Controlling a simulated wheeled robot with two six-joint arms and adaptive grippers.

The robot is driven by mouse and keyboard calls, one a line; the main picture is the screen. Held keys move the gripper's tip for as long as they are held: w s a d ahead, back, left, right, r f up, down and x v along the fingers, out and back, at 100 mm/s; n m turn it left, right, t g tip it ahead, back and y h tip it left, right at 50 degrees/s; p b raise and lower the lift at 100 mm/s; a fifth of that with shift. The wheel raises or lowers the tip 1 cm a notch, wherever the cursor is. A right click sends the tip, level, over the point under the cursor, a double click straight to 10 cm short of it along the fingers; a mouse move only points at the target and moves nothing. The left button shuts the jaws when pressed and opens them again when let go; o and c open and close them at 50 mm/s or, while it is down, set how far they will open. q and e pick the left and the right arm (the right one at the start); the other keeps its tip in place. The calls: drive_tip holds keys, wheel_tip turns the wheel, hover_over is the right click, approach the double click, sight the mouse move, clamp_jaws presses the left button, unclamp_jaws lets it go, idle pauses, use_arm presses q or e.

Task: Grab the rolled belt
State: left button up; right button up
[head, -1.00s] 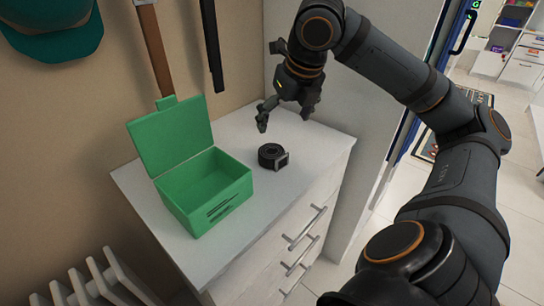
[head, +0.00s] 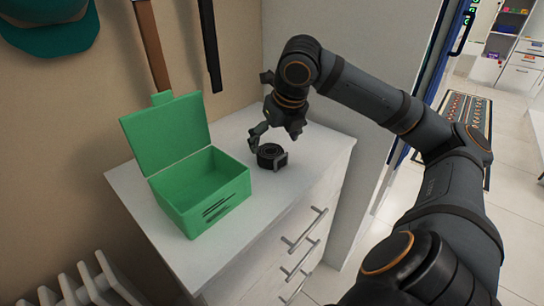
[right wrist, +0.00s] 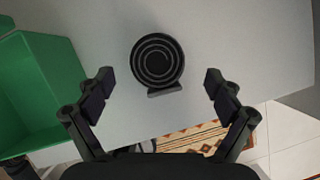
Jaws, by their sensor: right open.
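The rolled belt (head: 270,156) is a black coil with a buckle at its side, lying on the white dresser top to the right of the green box. In the right wrist view the rolled belt (right wrist: 157,61) shows as dark rings, ahead of and between my fingers. My right gripper (head: 272,134) is open just above the belt and overlaps its far side in the head view. In the right wrist view my right gripper (right wrist: 159,84) has its fingers spread wider than the coil, with nothing held. My left gripper is not in view.
An open green box (head: 206,192) with its lid raised stands on the dresser (head: 150,225), left of the belt. A grey panel (head: 355,60) rises behind the right side. A teal cap (head: 45,35) and hanging belts (head: 152,45) are on the wall. A radiator (head: 85,285) is at lower left.

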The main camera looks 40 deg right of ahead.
sight(270, 150)
drive_tip(key=shift+w+f, duration=0.35)
drive_tip(key=shift+f, duration=0.05)
drive_tip(key=shift+x, duration=1.25)
drive_tip(key=shift+f, duration=0.1)
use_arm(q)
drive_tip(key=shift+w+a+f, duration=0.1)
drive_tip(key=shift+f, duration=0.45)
use_arm(e)
drive_tip(key=c, duration=1.4)
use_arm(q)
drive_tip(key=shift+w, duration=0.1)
use_arm(e)
drive_tip(key=shift+o, duration=0.2)
drive_tip(key=shift+r, duration=0.2)
